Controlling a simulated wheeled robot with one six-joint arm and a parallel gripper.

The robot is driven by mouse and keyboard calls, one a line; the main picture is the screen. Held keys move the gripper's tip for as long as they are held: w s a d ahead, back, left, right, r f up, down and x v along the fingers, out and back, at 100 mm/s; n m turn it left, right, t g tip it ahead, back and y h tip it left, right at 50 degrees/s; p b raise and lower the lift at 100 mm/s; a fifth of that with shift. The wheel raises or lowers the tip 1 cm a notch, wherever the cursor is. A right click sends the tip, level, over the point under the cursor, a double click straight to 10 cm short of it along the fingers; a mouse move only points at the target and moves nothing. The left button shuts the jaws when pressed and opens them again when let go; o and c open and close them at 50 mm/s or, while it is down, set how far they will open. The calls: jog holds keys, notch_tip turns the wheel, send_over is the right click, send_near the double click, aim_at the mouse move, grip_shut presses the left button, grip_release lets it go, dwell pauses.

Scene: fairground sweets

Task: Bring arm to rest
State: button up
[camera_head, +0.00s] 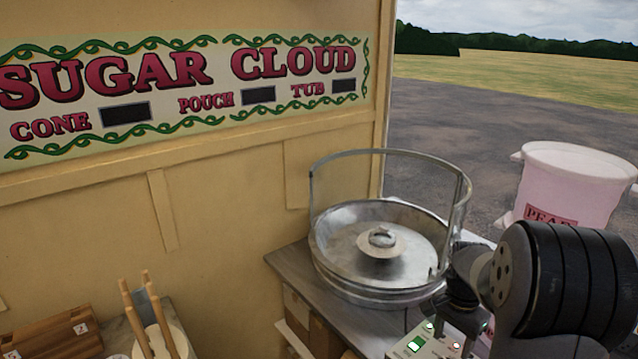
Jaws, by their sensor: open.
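My arm, with its black ribbed joint, reaches in from the lower right. My gripper (447,284) is open at the right rim of the round metal sugar-spinning bowl (340,250). I see nothing held between its fingers, though part of it is hidden by its own dark body. Whether it touches the rim I cannot tell. The bowl has a clear curved guard (318,185) around its back and a domed spinner head (382,240) in the middle.
The bowl stands on a grey counter (288,262). A control panel (425,343) with a green switch is below my gripper. Wooden sticks (150,310) stand in a holder at lower left, beside a wooden box (55,338). A pink bin (575,180) stands outside at right.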

jog(key=shift+r, duration=1.9)
